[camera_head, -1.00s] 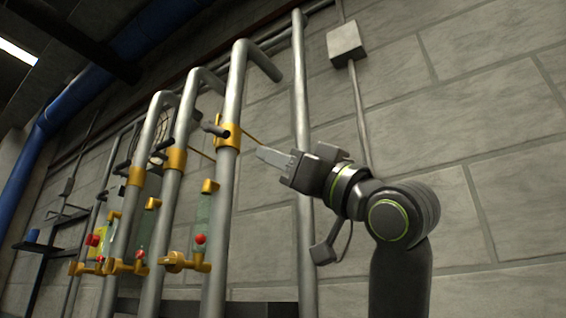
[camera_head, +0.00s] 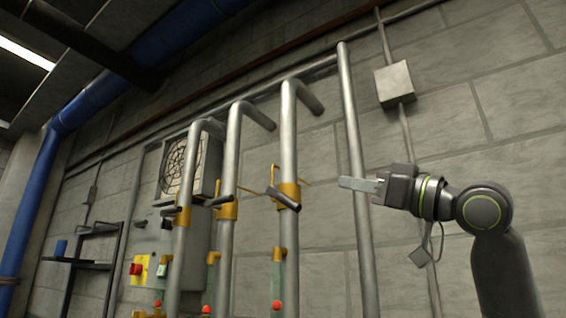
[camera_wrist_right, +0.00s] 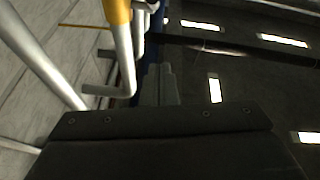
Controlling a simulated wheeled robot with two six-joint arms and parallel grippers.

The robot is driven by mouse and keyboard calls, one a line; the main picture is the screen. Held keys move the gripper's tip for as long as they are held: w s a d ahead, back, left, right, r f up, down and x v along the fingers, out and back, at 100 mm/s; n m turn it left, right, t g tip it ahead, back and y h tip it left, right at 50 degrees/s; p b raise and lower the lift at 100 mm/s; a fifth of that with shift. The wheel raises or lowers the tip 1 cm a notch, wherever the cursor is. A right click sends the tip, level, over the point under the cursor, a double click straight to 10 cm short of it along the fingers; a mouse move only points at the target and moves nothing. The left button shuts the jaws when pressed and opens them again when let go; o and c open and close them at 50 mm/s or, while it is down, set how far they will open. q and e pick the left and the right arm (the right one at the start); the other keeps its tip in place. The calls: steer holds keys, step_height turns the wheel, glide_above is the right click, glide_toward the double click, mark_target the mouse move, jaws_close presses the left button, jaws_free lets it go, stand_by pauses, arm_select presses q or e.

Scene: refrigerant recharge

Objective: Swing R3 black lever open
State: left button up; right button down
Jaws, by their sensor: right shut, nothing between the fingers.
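Three upright grey pipes carry brass valves with dark levers in the head view; I can read no R3 label. The rightmost black lever (camera_head: 283,199) slants down to the right across its brass valve (camera_head: 289,189). The middle lever (camera_head: 219,201) and left lever (camera_head: 171,211) point left. My right gripper (camera_head: 341,183) is shut and empty, to the right of the rightmost valve and apart from its lever. Its fingers also show in the right wrist view (camera_wrist_right: 160,84), beside a grey bar (camera_wrist_right: 108,91) and a yellow valve part (camera_wrist_right: 117,10). My left gripper is out of view.
A plain grey pipe (camera_head: 357,170) stands behind my right fingertips. Red-knobbed valves (camera_head: 277,305) sit lower down. A fan unit (camera_head: 186,165), a red switch on yellow (camera_head: 137,268) and a grey wall box (camera_head: 394,84) are on the block wall.

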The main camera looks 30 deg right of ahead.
mark_target(284, 199)
steer(key=w+a+p, duration=0.2)
steer(key=w+p, duration=0.4)
steer(key=w, duration=0.5)
steer(key=shift+a+r, duration=0.3)
steer(key=shift+r, duration=0.05)
steer(key=shift+w+a, duration=0.1)
steer(key=shift+a, duration=0.05)
steer(key=shift+f, duration=0.1)
